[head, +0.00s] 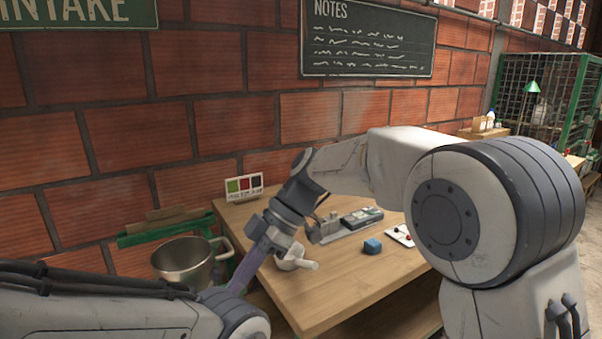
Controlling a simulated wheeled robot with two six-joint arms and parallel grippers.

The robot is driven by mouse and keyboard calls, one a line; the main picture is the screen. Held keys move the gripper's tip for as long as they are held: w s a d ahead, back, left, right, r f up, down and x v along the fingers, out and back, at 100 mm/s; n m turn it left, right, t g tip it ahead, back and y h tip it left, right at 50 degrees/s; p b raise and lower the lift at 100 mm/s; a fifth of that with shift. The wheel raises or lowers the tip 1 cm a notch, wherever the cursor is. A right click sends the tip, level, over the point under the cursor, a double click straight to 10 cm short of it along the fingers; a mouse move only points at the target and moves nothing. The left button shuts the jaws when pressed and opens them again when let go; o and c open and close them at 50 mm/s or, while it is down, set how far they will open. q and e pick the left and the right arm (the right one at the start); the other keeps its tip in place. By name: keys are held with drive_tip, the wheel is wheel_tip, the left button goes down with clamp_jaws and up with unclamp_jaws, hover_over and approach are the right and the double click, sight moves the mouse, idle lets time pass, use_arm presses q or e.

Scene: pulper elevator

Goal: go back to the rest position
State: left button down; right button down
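My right arm reaches in from the right across the wooden table (335,285). Its gripper (262,250) points down at the table's left edge. A narrow purplish-grey part runs from it down to the left, behind my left arm's joint. The fingertips do not show clearly, so I cannot tell whether they are open or shut. A white scoop-like piece (297,262) with a short handle is just right of this gripper; I cannot tell whether they touch. My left arm lies low along the bottom left, and its gripper is not in view.
A metal pot (183,262) stands left of the table, by a green-edged ledge (165,229). A brick wall rises behind. A green cage (548,95) stands far right.

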drive_tip(key=s+d+f+m+t+h, duration=0.2)
drive_tip(key=d+f+m, duration=0.45)
drive_tip(key=d, duration=0.35)
drive_tip(key=s+d+f+m+t+h, duration=0.1)
drive_tip(key=d+f+m+t+h, duration=0.15)
drive_tip(key=d+f+m, duration=0.45)
drive_tip(key=s+d+f+m+t+h, duration=0.2)
drive_tip(key=d+f+m+h, duration=0.1)
drive_tip(key=d+m, duration=0.75)
drive_tip(key=s+a+r+n+g+y, duration=0.1)
drive_tip(key=s+a+r+n, duration=0.25)
drive_tip(key=s+a, duration=0.3)
drive_tip(key=s+a+r+n+g, duration=0.1)
drive_tip(key=s+a+r+n, duration=0.1)
drive_tip(key=s+a+n, duration=0.4)
wheel_tip(320, 180, up, 18)
drive_tip(key=s+p, duration=0.1)
drive_tip(key=p, duration=1.6)
drive_tip(key=shift+d+f+m+p, duration=0.2)
drive_tip(key=shift+m+p, duration=0.1)
drive_tip(key=shift+m, duration=0.15)
drive_tip(key=shift+s+g, duration=0.1)
drive_tip(key=shift+g, duration=0.15)
